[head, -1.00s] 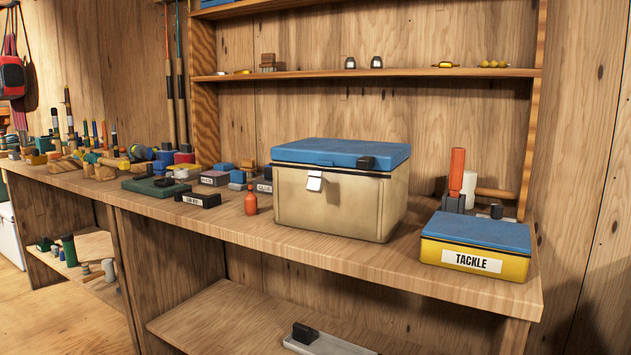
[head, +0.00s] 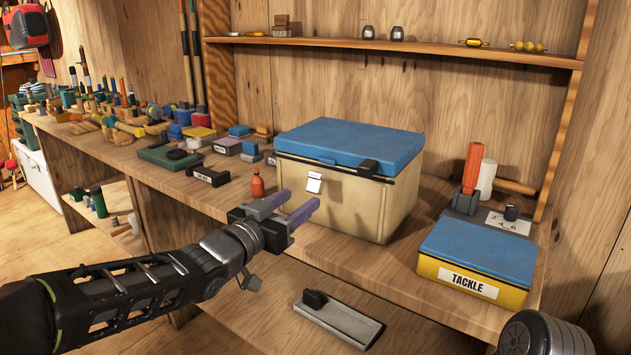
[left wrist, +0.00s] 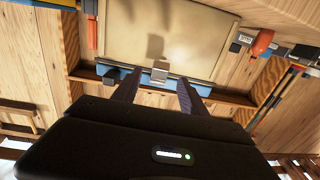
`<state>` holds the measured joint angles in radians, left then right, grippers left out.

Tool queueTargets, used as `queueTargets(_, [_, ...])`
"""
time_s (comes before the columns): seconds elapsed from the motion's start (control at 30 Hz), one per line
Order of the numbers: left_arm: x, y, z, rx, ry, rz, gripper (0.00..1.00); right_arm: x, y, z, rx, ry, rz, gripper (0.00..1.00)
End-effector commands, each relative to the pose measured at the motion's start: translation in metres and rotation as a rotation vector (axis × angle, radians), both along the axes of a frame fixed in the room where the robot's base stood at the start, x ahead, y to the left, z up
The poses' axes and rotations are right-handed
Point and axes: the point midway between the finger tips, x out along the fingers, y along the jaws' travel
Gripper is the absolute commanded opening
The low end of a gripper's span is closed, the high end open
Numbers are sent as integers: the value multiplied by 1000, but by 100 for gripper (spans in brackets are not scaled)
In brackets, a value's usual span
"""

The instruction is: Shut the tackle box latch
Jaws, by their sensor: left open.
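The tackle box (head: 345,200) is a cream box with a blue lid (head: 350,142), lid down, on the bench. Its small silver latch (head: 313,183) is on the front wall just under the lid and seems to stand out a little; I cannot tell its exact angle. My left gripper (head: 300,204) is open and empty in front of the box, level with the latch's lower side. In the left wrist view the box appears upside down, and the latch (left wrist: 160,70) lies between the two spread fingers (left wrist: 158,82), apparently not touched. My right gripper is out of view.
A yellow box labelled TACKLE (head: 472,280) with a blue lid stands at right. A red bottle (head: 257,187) is left of the cream box. Several small items crowd the bench's left. A grey block (head: 338,320) lies on the lower shelf. Bench front is clear between the boxes.

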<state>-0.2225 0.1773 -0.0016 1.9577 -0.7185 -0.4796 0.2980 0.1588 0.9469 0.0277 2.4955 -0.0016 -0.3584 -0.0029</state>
Motion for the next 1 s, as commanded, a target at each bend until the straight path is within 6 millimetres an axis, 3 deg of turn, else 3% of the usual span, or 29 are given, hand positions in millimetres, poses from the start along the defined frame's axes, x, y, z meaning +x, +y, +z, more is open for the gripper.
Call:
queueTargets(0.37, [5, -2, -1, -2, 4, 2, 51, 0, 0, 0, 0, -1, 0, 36])
queueTargets(0.8, [56, -34, -1, -2, 4, 3, 51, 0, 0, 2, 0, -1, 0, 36])
queueTargets(1.0, [66, -41, -1, -1, 4, 3, 51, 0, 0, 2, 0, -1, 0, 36])
